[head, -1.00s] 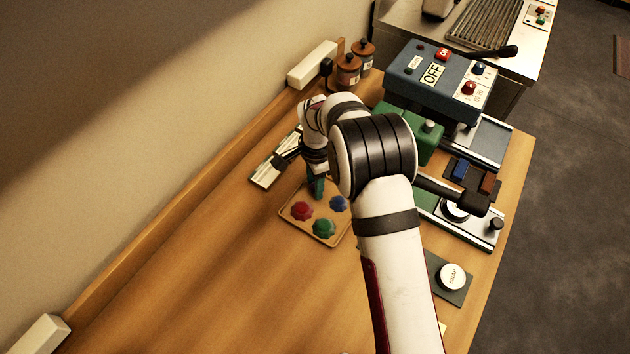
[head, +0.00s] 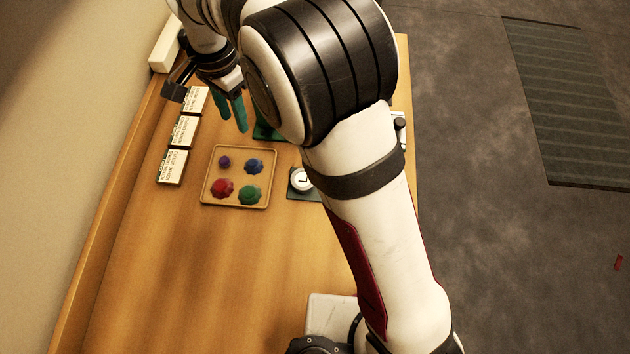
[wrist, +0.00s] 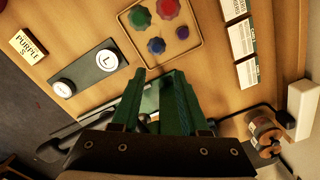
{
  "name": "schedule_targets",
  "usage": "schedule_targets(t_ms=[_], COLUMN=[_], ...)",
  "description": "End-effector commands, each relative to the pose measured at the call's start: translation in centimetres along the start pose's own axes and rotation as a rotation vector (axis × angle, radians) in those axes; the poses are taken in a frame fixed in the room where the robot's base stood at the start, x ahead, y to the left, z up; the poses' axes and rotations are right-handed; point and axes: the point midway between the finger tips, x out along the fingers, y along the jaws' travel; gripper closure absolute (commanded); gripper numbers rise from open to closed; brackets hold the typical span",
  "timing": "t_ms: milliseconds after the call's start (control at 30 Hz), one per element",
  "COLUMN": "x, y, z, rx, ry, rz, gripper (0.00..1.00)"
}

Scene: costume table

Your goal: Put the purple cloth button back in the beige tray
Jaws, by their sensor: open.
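The beige tray (head: 237,204) lies on the wooden table, left of my arm in the head view. The small purple cloth button (head: 225,161) lies inside it, in the upper left part. A blue button (head: 254,166), a red button (head: 222,188) and a green button (head: 249,194) share the tray. My gripper (head: 240,118) is above the table beyond the tray, with its green fingers apart and nothing seen between them. In the wrist view the purple button (wrist: 182,32) lies in the tray (wrist: 199,39), ahead of the open gripper (wrist: 159,74).
Several white printed cards (head: 183,132) lie left of the tray. A dark plate with round white buttons (wrist: 87,72) and a sign reading PURPLE (wrist: 27,46) show in the wrist view. A jar (wrist: 265,132) stands near the wall. The table's near left is clear.

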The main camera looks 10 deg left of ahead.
Motion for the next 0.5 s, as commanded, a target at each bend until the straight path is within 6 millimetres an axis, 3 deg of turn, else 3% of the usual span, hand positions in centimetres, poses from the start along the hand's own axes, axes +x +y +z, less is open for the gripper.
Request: schedule_targets(t_ms=[33,67,133,200,300,400,500], x=[-2.6,-4.1,-6.6,-7.6,-7.1,-5.7,-4.9], y=[3.8,6.7,13.9,20.7,27.9,31.6,32.9], z=[-1.9,-2.8,-3.5,-2.5,0.5,3.1,4.3], rx=[0.008,0.003,-0.012,-0.030,-0.055,-0.077,-0.089], ry=[-0.007,-0.015,-0.034,-0.048,-0.060,-0.063,-0.064], rz=[-0.013,-0.018,-0.036,-0.057,-0.089,-0.112,-0.121], gripper=[0.56,0.56,0.56,0.56,0.56,0.56,0.56])
